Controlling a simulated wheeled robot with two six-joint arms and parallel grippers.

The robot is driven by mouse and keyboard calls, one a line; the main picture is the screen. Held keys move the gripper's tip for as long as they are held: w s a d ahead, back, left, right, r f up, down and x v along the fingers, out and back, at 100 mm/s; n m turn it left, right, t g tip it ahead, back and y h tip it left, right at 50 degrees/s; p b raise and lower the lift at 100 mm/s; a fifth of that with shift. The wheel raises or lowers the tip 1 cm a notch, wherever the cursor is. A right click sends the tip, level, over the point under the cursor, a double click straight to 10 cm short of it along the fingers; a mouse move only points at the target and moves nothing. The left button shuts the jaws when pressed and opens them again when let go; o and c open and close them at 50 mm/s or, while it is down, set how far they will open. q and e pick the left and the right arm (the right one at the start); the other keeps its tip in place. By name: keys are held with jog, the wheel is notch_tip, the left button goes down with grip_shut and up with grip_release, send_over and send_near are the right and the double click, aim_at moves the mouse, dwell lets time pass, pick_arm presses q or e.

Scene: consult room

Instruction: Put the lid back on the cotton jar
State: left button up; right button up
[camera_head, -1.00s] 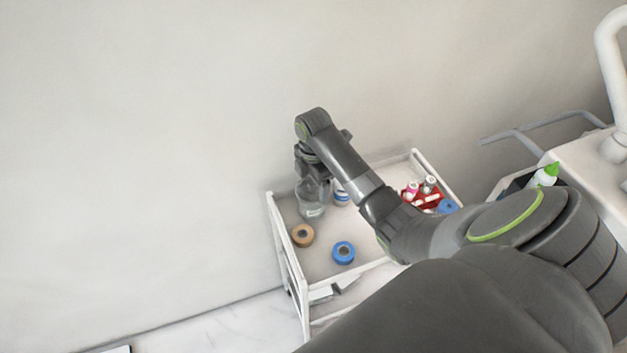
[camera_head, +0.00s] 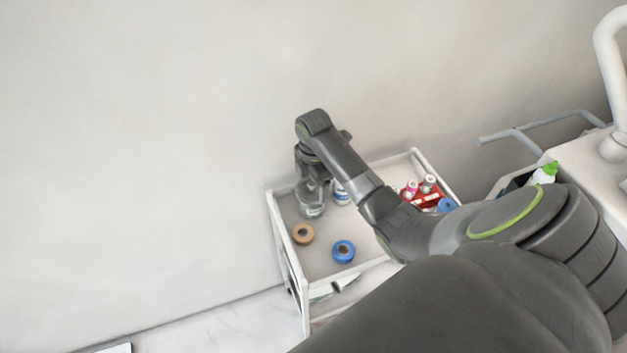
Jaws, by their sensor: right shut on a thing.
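The clear cotton jar (camera_head: 311,207) stands upright at the back left of the white trolley's top tray (camera_head: 322,259). My right gripper (camera_head: 312,182) points down right over the jar's mouth. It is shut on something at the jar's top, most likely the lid. The lid itself is too small and too hidden by the gripper to make out, and I cannot tell whether it rests on the rim. My left gripper is not in view.
A tan tape roll (camera_head: 303,233) and a blue tape roll (camera_head: 343,251) lie in front of the jar. A white-and-blue container (camera_head: 340,194) stands close to its right. A red box (camera_head: 426,199) with small bottles is farther right. The wall is close behind.

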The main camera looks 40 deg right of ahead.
jog(key=shift+p, duration=0.45)
dwell(0.5)
dwell(0.3)
jog(key=o, duration=0.9)
jog(key=shift+r+p, duration=3.55)
jog(key=shift+p, duration=0.6)
jog(key=shift+f, duration=0.1)
jog(key=shift+c, duration=0.2)
grip_shut()
